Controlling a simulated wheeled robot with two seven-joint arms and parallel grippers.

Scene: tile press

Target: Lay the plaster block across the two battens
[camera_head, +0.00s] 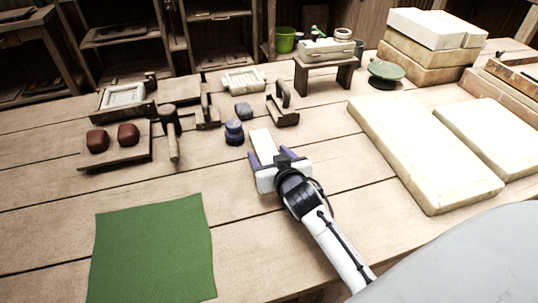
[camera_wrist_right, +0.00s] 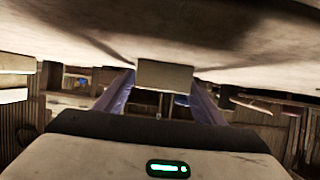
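The plaster block looks to be the pale oblong piece (camera_head: 262,141) on the middle of the table. My right gripper (camera_head: 272,157) is low over the table, with one purple finger on each side of the block's near end. In the wrist view, the block's end face (camera_wrist_right: 164,75) fills the space between the fingertips, with no clear gap. The gripper looks shut on it. I cannot tell whether the block touches the table. I cannot make out the two battens for certain. My left gripper is not in view.
A green cloth (camera_head: 152,250) lies at the front left. A dark blue jar (camera_head: 234,132) stands close behind the block's left side. A board with red lumps (camera_head: 115,158) and a mallet (camera_head: 173,135) lie left. Large pale slabs (camera_head: 425,155) take up the right. A small bench (camera_head: 327,72) stands behind.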

